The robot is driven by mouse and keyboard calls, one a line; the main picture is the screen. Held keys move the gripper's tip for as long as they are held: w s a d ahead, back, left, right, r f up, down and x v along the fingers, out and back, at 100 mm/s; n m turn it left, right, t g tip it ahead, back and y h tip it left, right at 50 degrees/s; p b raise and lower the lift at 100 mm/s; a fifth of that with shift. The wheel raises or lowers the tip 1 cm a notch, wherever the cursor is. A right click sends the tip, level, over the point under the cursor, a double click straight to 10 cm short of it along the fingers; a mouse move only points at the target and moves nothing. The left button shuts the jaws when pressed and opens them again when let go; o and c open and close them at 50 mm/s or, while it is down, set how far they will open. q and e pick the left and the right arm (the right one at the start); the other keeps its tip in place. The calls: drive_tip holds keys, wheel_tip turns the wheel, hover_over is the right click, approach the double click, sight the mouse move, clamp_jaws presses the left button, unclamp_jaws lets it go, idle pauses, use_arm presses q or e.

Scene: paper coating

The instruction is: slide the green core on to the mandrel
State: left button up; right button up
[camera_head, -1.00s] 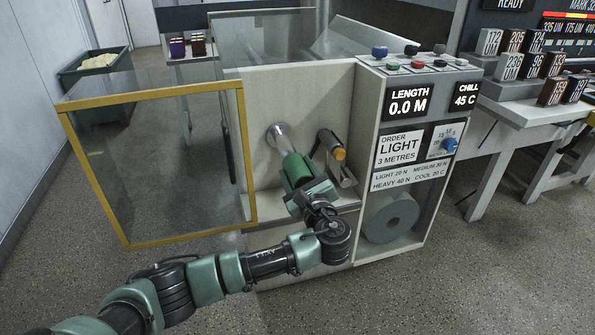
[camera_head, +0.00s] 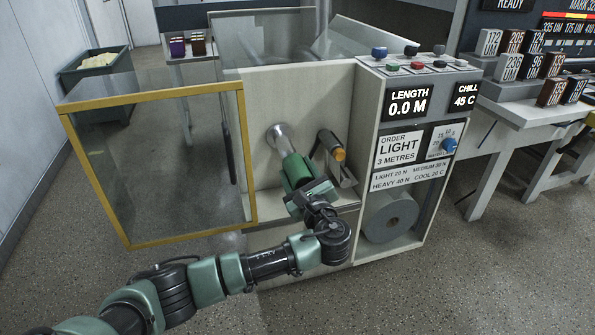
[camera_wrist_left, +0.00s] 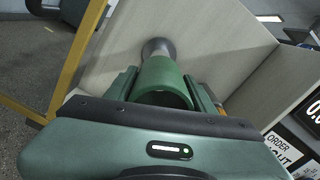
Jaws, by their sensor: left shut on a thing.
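The green core (camera_head: 296,169) is in my left gripper (camera_head: 304,187), in front of the machine's pale panel. The silver mandrel (camera_head: 280,138) stands out from that panel, and the core's far end is lined up with it. In the left wrist view the green core (camera_wrist_left: 163,80) sits between the two fingers of my left gripper (camera_wrist_left: 165,92), with the mandrel (camera_wrist_left: 157,47) showing just beyond its far end. Whether the mandrel's end is inside the core is hidden. My right gripper is not in view.
A yellow-framed clear guard (camera_head: 150,238) stands open at the left. A dark arm with an orange tip (camera_head: 339,154) sticks out right of the core. The control cabinet (camera_head: 407,130) with a grey roll (camera_head: 391,217) below is further right.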

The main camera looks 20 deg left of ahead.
sight(293, 163)
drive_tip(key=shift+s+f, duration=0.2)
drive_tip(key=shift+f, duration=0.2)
use_arm(q)
drive_tip(key=shift+w, duration=0.1)
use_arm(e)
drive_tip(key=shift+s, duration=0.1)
use_arm(q)
drive_tip(key=shift+w+a, duration=0.1)
drive_tip(key=shift+w+a, duration=0.2)
drive_tip(key=shift+w, duration=0.05)
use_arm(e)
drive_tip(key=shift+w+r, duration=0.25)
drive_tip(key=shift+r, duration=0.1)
use_arm(q)
drive_tip(key=shift+w+a, duration=0.1)
drive_tip(key=shift+w, duration=0.1)
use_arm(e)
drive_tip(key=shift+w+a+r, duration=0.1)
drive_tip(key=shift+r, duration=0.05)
use_arm(q)
drive_tip(key=shift+w+a, duration=0.2)
drive_tip(key=shift+w, duration=0.05)
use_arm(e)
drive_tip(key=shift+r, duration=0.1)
use_arm(q)
drive_tip(key=shift+w+a, duration=0.15)
drive_tip(key=shift+w, duration=0.1)
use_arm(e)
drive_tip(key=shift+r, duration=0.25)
